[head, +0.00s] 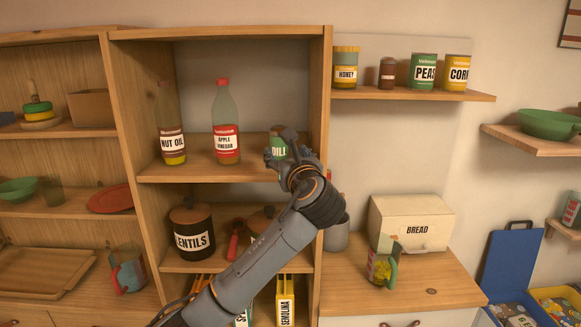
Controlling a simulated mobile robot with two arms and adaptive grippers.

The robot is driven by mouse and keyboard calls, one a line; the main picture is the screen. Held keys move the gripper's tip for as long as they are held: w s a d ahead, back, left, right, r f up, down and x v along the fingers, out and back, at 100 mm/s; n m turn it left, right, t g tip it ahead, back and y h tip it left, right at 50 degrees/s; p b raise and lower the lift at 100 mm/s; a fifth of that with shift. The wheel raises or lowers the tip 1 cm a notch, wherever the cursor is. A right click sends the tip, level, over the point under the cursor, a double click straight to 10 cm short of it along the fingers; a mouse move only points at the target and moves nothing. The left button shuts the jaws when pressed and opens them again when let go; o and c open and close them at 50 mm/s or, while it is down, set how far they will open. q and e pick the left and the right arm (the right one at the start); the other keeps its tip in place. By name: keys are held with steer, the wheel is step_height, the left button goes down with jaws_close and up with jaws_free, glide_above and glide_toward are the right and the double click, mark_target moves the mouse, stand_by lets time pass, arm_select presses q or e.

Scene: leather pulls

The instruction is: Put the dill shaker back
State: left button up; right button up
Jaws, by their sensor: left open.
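The dill shaker (278,146), green with a white DILL label, is at the right end of the upper shelf (210,171) of the open wooden cabinet. Its lower part and right side are hidden by my left gripper. My left gripper (284,154) is open, with its fingers at the shaker. I cannot tell whether they touch it, and the shaker's base on the shelf is hidden. My right gripper is not in view.
An apple vinegar bottle (226,125) and a nut oil bottle (171,135) stand left of the shaker. The cabinet's right side wall (320,110) is close to my gripper. Below stand a lentils jar (191,236) and a red-handled thing (234,240).

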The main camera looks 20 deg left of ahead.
arm_select(q)
steer(key=v, duration=0.3)
steer(key=shift+s+d+b, duration=0.15)
steer(key=shift+s+b, duration=0.2)
